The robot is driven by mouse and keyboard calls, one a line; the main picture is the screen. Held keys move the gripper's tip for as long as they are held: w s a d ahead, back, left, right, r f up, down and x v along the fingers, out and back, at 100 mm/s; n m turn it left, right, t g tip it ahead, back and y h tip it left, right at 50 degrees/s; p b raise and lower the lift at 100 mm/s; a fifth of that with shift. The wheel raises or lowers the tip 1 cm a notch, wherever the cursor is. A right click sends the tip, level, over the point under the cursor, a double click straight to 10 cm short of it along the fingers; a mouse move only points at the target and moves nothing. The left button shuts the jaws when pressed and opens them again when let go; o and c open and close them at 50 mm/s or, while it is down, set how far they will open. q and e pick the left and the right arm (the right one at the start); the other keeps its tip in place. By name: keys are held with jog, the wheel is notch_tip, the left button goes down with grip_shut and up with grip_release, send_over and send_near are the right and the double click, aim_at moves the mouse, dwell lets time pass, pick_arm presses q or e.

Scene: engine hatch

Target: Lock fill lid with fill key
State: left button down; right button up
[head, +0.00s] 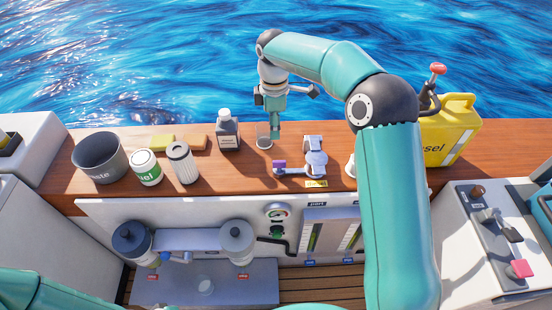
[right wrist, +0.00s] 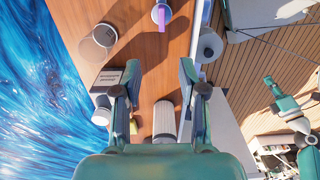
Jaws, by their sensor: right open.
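A silver hinged fitting (head: 315,152) stands on the wooden deck by a small yellow label, probably the fill with its lid. A purple block (head: 279,164) sits at the left end of a silver piece joined to it. The purple block also shows in the right wrist view (right wrist: 161,17), over a pale round part. I cannot tell whether it is the fill key. My right gripper (head: 275,135) points down behind and left of the fitting, by a clear glass. In the right wrist view its fingers (right wrist: 159,72) are apart and empty. My left fingers cannot be made out.
A glass cup (head: 264,136), a dark bottle (head: 228,133), a white filter (head: 183,162), a green-labelled can (head: 146,168) and a grey waste bucket (head: 99,158) line the deck. A yellow diesel can (head: 449,130) stands right. Below is the engine bay.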

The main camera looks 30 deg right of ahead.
aim_at(278, 161)
jog(key=f, duration=0.5)
jog(key=f+p, duration=0.1)
jog(key=f, duration=0.4)
jog(key=d+f, duration=0.1)
jog(key=f, duration=0.4)
jog(key=shift+s+f+p, duration=0.3)
jog(key=shift+f+p, duration=0.05)
jog(key=shift+f, duration=0.05)
jog(key=shift+c, duration=0.2)
jog(key=shift+r, duration=0.1)
grip_shut()
jog(key=shift+a, duration=0.1)
